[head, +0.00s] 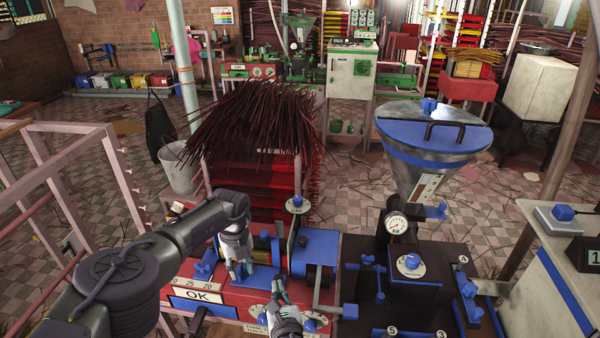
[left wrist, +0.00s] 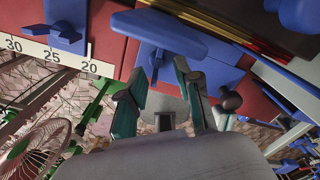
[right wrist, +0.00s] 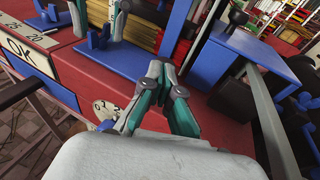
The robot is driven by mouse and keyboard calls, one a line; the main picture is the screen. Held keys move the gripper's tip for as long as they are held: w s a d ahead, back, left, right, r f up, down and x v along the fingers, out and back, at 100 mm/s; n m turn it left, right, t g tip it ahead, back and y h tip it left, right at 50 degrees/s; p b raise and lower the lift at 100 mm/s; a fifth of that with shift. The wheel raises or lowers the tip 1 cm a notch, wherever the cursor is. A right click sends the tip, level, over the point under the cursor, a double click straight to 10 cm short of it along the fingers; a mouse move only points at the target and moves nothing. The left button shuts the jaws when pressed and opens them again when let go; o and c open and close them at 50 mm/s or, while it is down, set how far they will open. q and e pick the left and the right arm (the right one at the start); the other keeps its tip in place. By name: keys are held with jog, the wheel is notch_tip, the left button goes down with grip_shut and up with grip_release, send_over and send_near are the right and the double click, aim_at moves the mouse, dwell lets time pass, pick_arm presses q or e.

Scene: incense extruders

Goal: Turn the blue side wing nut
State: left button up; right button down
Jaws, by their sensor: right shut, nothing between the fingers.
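A blue wing nut (head: 203,265) stands on the red machine beside the scale; it also shows in the left wrist view (left wrist: 60,35) and the right wrist view (right wrist: 95,40). A larger blue winged piece (left wrist: 165,33) lies just ahead of my left gripper. I cannot tell which one is the side wing nut. My left gripper (head: 238,274) is open, pointing down over the blue plate; its fingers (left wrist: 157,82) straddle the stem below the winged piece, contact unclear. My right gripper (head: 277,285) is shut and empty near the machine's front edge; its tips (right wrist: 161,70) meet.
A blue block and arm (head: 318,245) stand right of the grippers. The dark machine with a steel hopper (head: 425,150) is farther right. Dials (head: 312,322) and an OK panel (head: 197,296) line the front. A bundle of dark sticks (head: 250,115) stands behind.

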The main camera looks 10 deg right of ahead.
pick_arm(q)
notch_tip(320, 180, up, 11)
jog(key=d+r+n+h, duration=0.35)
jog(key=d+h, duration=0.55)
jog(key=d, duration=0.4)
jog(key=w+d+r+n+t+h, duration=0.3)
jog(key=w+r+n+t+h, duration=0.1)
jog(key=r+n, duration=0.4)
jog(key=shift+w+d+r+t+h, duration=0.35)
jog(key=shift+w+r+h, duration=0.3)
jog(key=shift+h, duration=0.55)
jog(key=shift+n, duration=0.25)
